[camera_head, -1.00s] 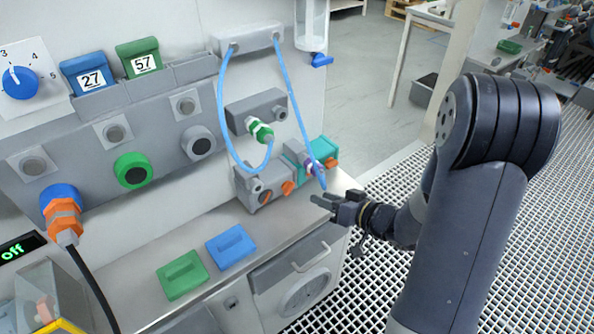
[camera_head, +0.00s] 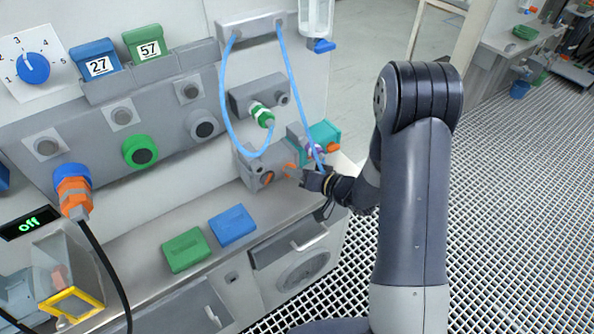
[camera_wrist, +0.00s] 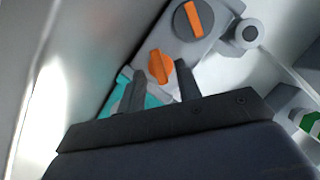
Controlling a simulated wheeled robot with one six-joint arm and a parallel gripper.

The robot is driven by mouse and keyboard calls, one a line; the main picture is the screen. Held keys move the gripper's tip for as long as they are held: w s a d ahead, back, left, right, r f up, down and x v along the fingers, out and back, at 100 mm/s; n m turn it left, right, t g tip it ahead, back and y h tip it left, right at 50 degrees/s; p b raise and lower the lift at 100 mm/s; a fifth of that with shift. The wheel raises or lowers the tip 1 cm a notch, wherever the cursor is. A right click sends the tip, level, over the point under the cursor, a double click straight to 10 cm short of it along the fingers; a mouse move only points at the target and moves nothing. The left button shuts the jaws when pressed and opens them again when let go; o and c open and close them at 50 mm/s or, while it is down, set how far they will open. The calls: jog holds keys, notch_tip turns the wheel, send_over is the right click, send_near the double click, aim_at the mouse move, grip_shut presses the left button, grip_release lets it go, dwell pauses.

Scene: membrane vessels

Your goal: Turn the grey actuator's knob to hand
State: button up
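The grey actuator (camera_head: 255,163) stands on the bench's right part, beside a teal actuator (camera_head: 325,133). In the wrist view the grey actuator's body (camera_wrist: 180,45) carries an orange knob (camera_wrist: 161,68) and a round dark dial with an orange bar (camera_wrist: 194,19). My gripper (camera_head: 305,176) is at the grey actuator's right side. In the wrist view my gripper (camera_wrist: 159,72) is open, its two fingers on either side of the orange knob in the picture. I cannot tell whether they touch it. In the head view, the gripper partly hides this area.
A blue hose (camera_head: 226,105) loops down, with one strand passing close to my gripper. A green-ringed connector (camera_head: 262,115) sits above the grey actuator. Blue (camera_head: 232,225) and green (camera_head: 186,250) blocks lie on the bench. Grated floor (camera_head: 520,200) is open at right.

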jog(key=shift+w+a+f, duration=0.1)
jog(key=shift+w+a, duration=0.1)
jog(key=shift+c, duration=0.4)
jog(key=c, duration=0.6)
jog(key=n+h+b, duration=0.1)
jog(key=b, duration=0.1)
jog(key=n+b, duration=0.1)
jog(key=b, duration=0.1)
jog(key=shift+s+a+n+t+h, duration=0.2)
jog(key=shift+n+t+h, duration=0.1)
jog(key=shift+n+h, duration=0.1)
jog(key=shift+n+t+h+b, duration=0.3)
jog(key=shift+n+h+b, duration=0.15)
jog(key=shift+b, duration=0.4)
jog(key=shift+r, duration=0.2)
